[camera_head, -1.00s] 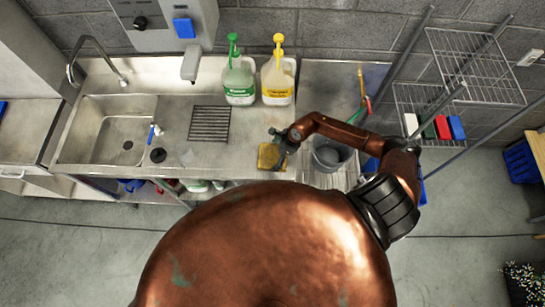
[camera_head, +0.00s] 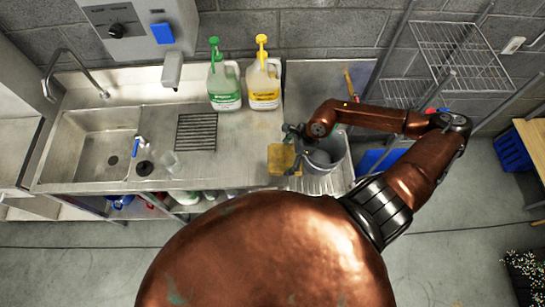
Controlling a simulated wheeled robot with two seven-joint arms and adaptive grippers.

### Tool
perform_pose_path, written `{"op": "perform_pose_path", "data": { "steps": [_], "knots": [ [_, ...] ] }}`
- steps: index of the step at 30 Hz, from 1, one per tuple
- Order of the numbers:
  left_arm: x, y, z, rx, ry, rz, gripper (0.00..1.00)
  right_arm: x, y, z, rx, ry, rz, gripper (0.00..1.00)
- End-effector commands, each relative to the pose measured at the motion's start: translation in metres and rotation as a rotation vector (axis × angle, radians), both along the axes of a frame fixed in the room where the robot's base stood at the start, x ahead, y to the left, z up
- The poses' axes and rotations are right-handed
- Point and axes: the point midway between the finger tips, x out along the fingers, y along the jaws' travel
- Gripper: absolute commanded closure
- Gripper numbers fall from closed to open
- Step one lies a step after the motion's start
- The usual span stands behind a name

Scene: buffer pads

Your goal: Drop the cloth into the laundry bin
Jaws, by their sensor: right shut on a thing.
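A flat yellow cloth (camera_head: 280,158) shows at the front edge of the steel counter. My right gripper (camera_head: 293,148) is shut on the cloth at its right side. The cloth's height above the counter is hard to judge. A grey round bucket (camera_head: 335,148) stands just right of the gripper, partly behind my right arm. A blue container (camera_head: 372,160) shows farther right, mostly hidden by the arm. I cannot tell which of them is the laundry bin. My left gripper is not in view.
The steel sink (camera_head: 90,148) is at the left. A black rack (camera_head: 197,131), a green-topped jug (camera_head: 224,88) and a yellow-topped jug (camera_head: 264,85) stand on the counter. Wire shelves (camera_head: 462,55) are at the upper right. A blue crate (camera_head: 512,150) is at the far right.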

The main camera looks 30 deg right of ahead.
Motion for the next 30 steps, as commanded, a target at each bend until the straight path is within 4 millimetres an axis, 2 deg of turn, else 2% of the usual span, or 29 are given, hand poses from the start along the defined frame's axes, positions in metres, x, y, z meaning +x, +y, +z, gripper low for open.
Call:
{"op": "perform_pose_path", "data": {
  "steps": [1, 6, 12, 25, 30],
  "knots": [
    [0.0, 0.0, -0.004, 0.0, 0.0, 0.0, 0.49, -0.009, -0.007, 0.001, -0.005, 0.003, 0.0, 0.33],
    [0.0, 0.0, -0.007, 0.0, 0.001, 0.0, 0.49, -0.027, -0.018, 0.013, -0.002, 0.002, 0.0, 0.33],
    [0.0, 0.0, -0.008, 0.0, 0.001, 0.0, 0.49, -0.036, -0.023, 0.019, 0.001, 0.0, -0.001, 0.33],
    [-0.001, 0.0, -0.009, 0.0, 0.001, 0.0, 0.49, -0.036, -0.024, 0.02, 0.002, -0.003, 0.004, 0.33],
    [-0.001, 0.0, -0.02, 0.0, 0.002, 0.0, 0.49, -0.024, -0.016, 0.01, 0.005, -0.008, 0.109, 0.33]
  ]
}}
